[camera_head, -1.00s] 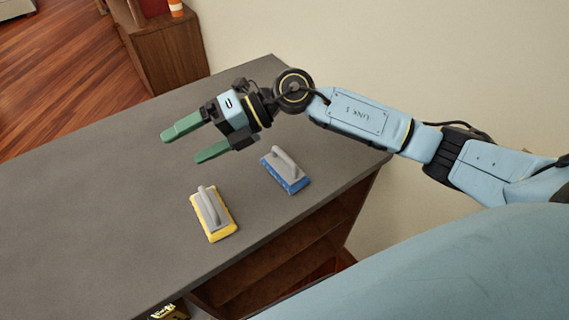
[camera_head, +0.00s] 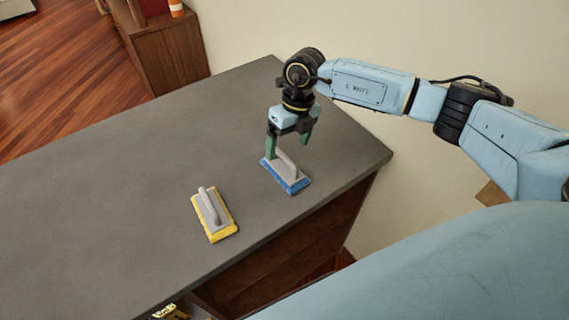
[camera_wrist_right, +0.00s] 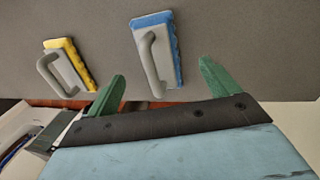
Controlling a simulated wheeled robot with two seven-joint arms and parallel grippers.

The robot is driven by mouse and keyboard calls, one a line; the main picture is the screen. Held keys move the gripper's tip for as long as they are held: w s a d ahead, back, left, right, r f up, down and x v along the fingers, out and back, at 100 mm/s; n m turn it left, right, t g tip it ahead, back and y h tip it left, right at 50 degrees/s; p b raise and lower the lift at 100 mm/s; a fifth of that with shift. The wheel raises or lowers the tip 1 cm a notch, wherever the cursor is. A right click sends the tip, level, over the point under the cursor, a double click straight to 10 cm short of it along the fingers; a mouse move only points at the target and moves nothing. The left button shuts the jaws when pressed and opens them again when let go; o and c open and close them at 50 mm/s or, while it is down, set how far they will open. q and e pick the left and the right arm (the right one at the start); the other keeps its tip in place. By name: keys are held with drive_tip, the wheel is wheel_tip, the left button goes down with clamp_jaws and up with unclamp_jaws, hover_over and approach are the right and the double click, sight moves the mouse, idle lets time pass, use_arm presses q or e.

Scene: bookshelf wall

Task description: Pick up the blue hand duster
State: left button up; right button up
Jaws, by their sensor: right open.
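The blue hand duster (camera_head: 290,179) lies on the grey counter (camera_head: 120,200), its grey handle up. My right gripper (camera_head: 287,151) is open above it with green fingers pointing down. In the head view one finger overlaps the handle's far end; I cannot tell whether it touches. In the right wrist view the blue hand duster (camera_wrist_right: 157,50) lies beyond the gap between the open fingertips (camera_wrist_right: 163,69), and nothing is between the fingers. My left gripper is not in view.
A yellow hand duster (camera_head: 214,214) lies to the left of the blue one; it also shows in the right wrist view (camera_wrist_right: 70,65). The counter's front edge is close to both. A wooden cabinet (camera_head: 171,55) stands behind. The counter's left part is clear.

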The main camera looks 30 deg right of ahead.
sight(284, 165)
drive_tip(key=f, duration=0.2)
drive_tip(key=a+f, duration=0.1)
drive_tip(key=f+p, duration=0.1)
drive_tip(key=f, duration=0.1)
drive_tip(key=shift+s+a+f, duration=0.25)
drive_tip(key=shift+s+f, duration=0.05)
drive_tip(key=shift+s, duration=0.05)
drive_tip(key=c, duration=1.1)
wheel_tip(284, 165, up, 10)
drive_tip(key=shift+r+b, duration=0.1)
drive_tip(key=shift+b, duration=0.3)
drive_tip(key=o, duration=0.4)
drive_tip(key=shift+c, duration=1.4)
